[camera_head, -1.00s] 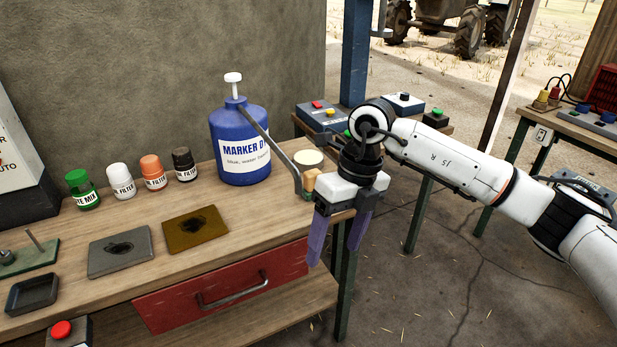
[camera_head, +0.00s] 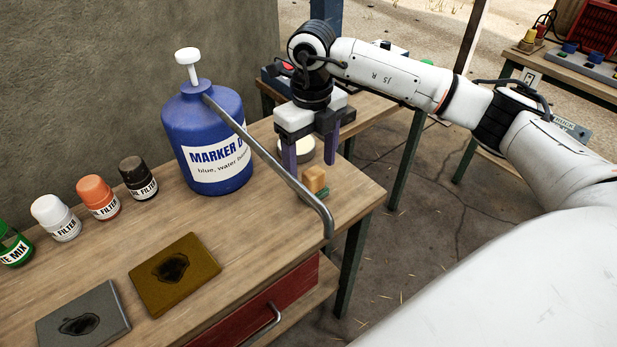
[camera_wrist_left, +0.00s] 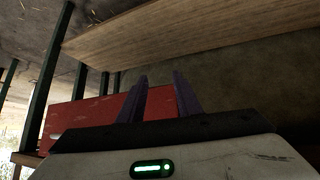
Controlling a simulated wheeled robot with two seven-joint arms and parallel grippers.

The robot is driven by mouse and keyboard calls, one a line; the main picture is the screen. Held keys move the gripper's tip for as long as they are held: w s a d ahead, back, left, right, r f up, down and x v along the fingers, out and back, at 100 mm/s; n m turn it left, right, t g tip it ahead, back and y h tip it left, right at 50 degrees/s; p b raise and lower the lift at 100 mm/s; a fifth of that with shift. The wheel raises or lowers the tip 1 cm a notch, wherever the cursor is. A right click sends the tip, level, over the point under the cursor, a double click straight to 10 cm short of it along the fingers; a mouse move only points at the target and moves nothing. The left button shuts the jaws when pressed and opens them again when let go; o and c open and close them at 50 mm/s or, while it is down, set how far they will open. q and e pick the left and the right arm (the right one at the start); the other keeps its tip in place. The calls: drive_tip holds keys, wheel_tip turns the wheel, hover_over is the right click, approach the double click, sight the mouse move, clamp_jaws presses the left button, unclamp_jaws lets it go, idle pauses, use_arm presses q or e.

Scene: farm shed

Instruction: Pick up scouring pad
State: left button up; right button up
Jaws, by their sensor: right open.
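The scouring pad seems to be the small block with a tan top and green base (camera_head: 315,180), near the right end of the wooden workbench. The pump bottle's spout partly hides its base. I cannot tell how far above the bench the fingertips are. Nothing is held between them. My left gripper (camera_wrist_left: 158,98) shows only in the left wrist view, its purple fingers apart and empty, near the red drawer and the bench's underside.
A large blue marker bottle (camera_head: 207,140) stands left of the gripper, its long metal spout (camera_head: 275,165) reaching past the pad. A round cream-topped item (camera_head: 297,150) sits behind the fingers. Brown (camera_head: 205,260) and grey (camera_head: 105,300) stained plates lie at front left, several filter jars behind.

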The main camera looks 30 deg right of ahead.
sight(313, 183)
drive_tip(key=shift+w+d+f+p, duration=0.15)
drive_tip(key=shift+f+p, duration=0.15)
drive_tip(key=shift+f, duration=1.45)
drive_tip(key=shift+w+d+f+p, duration=0.15)
drive_tip(key=shift+f+p, duration=0.1)
drive_tip(key=shift+f, duration=1.45)
drive_tip(key=shift+s, duration=0.1)
drive_tip(key=c, duration=1.1)
drive_tip(key=shift+c, duration=0.2)
wheel_tip(313, 183, up, 10)
drive_tip(key=shift+r+b, duration=0.1)
drive_tip(key=shift+b, duration=0.45)
